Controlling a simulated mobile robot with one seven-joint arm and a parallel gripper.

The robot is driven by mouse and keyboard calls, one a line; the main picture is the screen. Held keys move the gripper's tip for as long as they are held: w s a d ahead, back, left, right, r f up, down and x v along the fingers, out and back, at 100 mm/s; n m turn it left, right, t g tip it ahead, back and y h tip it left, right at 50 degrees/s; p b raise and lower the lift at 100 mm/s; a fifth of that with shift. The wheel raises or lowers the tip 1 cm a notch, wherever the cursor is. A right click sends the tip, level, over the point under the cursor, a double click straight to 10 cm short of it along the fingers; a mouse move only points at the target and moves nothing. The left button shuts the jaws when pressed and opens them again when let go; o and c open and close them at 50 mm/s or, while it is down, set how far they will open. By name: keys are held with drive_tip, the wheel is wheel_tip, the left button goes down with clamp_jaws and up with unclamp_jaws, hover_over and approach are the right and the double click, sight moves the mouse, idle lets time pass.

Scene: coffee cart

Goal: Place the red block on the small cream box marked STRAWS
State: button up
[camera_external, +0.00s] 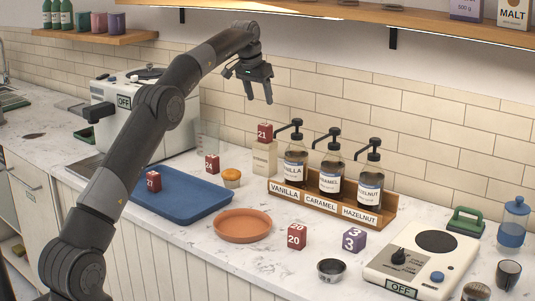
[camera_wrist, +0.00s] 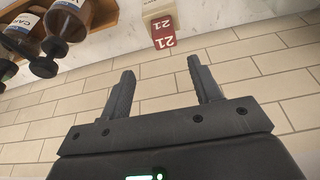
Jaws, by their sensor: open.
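A red block marked 21 (camera_external: 264,132) sits on top of the small cream box (camera_external: 265,158), whose lettering is too small to read. In the wrist view, the red block (camera_wrist: 163,36) shows resting against the end of the cream box (camera_wrist: 157,8). My gripper (camera_external: 259,99) is open and empty, above the red block and apart from it; its fingers (camera_wrist: 161,70) also show in the wrist view with only wall tiles between them. Other red blocks are marked 24 (camera_external: 212,164), 27 (camera_external: 153,181) and 20 (camera_external: 296,237).
A rack of syrup bottles (camera_external: 330,207) stands right of the box. A muffin (camera_external: 231,178), blue tray (camera_external: 190,207) and terracotta dish (camera_external: 242,225) are in front and left. A purple block (camera_external: 354,240) and metal cup (camera_external: 331,270) stand in front. A shelf (camera_external: 370,20) runs overhead.

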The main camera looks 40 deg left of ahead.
drive_tip(key=s+d+r, duration=0.3)
drive_tip(key=s, duration=0.5)
drive_tip(key=s+d+r+t, duration=0.1)
drive_tip(key=s+d+r, duration=0.2)
drive_tip(key=s, duration=0.6)
drive_tip(key=s+d+r, duration=0.3)
drive_tip(key=s+r, duration=0.1)
drive_tip(key=s, duration=0.4)
drive_tip(key=s+d+f, duration=0.1)
drive_tip(key=s+f, duration=0.4)
drive_tip(key=s, duration=0.4)
drive_tip(key=s+d+f, duration=0.1)
drive_tip(key=s+f, duration=0.4)
drive_tip(key=s, duration=0.4)
drive_tip(key=s+d+f+t, duration=0.1)
drive_tip(key=s+f, duration=0.5)
drive_tip(key=s, duration=0.4)
